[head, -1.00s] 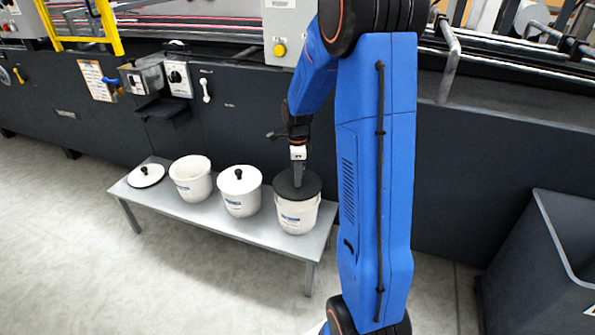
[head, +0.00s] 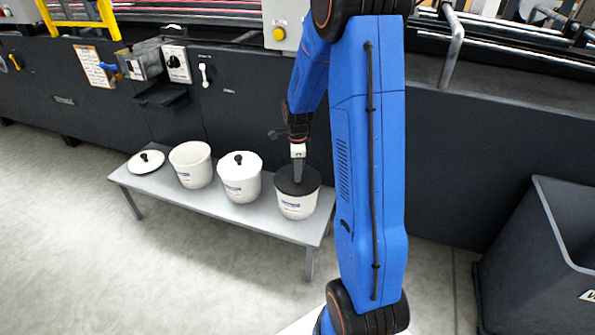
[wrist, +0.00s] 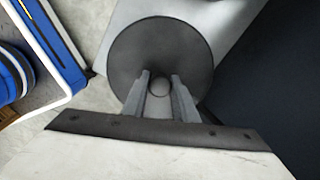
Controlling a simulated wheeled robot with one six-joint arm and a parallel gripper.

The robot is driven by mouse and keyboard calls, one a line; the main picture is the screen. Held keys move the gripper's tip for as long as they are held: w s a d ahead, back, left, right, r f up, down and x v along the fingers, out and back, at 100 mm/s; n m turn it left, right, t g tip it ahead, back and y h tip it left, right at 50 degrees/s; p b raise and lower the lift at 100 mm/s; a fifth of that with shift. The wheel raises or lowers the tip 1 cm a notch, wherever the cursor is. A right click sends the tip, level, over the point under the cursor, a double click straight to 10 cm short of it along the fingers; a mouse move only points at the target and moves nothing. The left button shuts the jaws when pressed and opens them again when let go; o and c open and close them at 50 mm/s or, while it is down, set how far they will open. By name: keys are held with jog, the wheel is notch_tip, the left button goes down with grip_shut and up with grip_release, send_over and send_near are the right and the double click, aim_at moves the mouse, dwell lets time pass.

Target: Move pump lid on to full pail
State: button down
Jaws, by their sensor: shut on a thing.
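A dark round lid (head: 284,184), which I take for the pump lid, sits at the top of the rightmost white pail (head: 297,206). It looks level; I cannot tell whether it rests on the rim or is just above it. My gripper (head: 298,178) points down at it. In the wrist view, the fingers (wrist: 160,90) are shut on the round knob of the dark lid (wrist: 160,45), which hides any pail below. The pail's contents are hidden.
The low grey bench (head: 238,214) also holds a loose white lid (head: 137,165), an open white pail (head: 193,172) and a white-lidded pail (head: 240,185). The dark machine wall (head: 235,115) stands behind. A grey bin (head: 525,255) is at right.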

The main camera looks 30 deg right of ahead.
jog(key=c, duration=1.3)
grip_release()
jog(key=shift+c, duration=0.2)
jog(key=shift+r, duration=0.15)
notch_tip(320, 180, up, 17)
jog(key=shift+r, duration=0.1)
jog(key=s+a+r+n+t, duration=0.1)
jog(key=s+a+r+n, duration=0.4)
jog(key=s, duration=0.3)
jog(key=s+a+r+n+t, duration=0.1)
jog(key=s+a+r+n, duration=0.2)
jog(key=s+a+n, duration=0.4)
jog(key=s+a+n+t, duration=0.2)
jog(key=s+a+n, duration=0.1)
jog(key=s+n, duration=0.9)
jog(key=s+f, duration=0.1)
jog(key=s, duration=0.2)
jog(key=shift+a+t, duration=0.4)
